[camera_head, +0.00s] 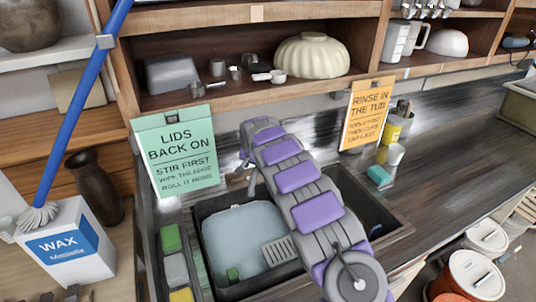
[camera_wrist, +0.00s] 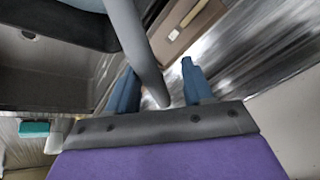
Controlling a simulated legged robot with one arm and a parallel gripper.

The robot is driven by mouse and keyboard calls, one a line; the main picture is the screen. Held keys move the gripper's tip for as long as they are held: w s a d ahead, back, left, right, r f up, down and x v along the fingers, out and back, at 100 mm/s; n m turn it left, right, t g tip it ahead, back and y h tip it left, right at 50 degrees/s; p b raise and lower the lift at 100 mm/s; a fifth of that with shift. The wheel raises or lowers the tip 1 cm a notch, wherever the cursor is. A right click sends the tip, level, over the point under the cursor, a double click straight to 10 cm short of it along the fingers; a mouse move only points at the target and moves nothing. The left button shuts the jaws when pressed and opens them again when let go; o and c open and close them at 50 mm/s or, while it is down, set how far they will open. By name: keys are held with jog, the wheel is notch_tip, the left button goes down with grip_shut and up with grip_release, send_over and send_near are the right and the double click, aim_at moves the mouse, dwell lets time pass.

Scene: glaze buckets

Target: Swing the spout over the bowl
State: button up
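My gripper (camera_wrist: 160,82) is open in the wrist view, with two blue fingers set apart. A grey curved pipe, which looks like the spout (camera_wrist: 132,35), runs down between them; it lies close to the left finger, and contact cannot be told. In the camera_head view my purple and grey arm reaches across the sink to the back, where my gripper (camera_head: 246,160) is small and partly hidden, and the spout cannot be made out clearly. The sink has a left side holding a tub of pale water (camera_head: 232,240) and a dark right bowl (camera_head: 362,200), partly covered by my arm.
A green sign (camera_head: 176,145) and an orange sign (camera_head: 367,112) stand behind the sink. A shelf (camera_head: 230,98) with a cream ribbed bowl (camera_head: 311,58) is above. Sponges (camera_head: 171,238) line the left edge. A yellow can (camera_head: 391,132) and white cup (camera_head: 396,154) stand right; the counter beyond is clear.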

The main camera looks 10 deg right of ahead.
jog(key=d+p+v, duration=0.1)
jog(key=p+v, duration=0.1)
jog(key=v, duration=1.5)
jog(key=s+d+r+n+g+p, duration=0.1)
jog(key=s+d+p, duration=0.1)
jog(key=s, duration=0.6)
jog(key=shift+s+r+n, duration=0.2)
jog(key=shift+r+n, duration=0.05)
jog(key=shift+n, duration=0.15)
jog(key=shift+d, duration=0.1)
jog(key=w+a+f+m+t+b, duration=0.1)
jog(key=w+a+m+b, duration=0.1)
jog(key=w+b, duration=0.65)
jog(key=b+x, duration=0.2)
jog(key=x, duration=1.5)
jog(key=shift+w+a+f+b, duration=0.1)
jog(key=shift+w+f+b, duration=0.15)
jog(key=shift+f+b, duration=0.1)
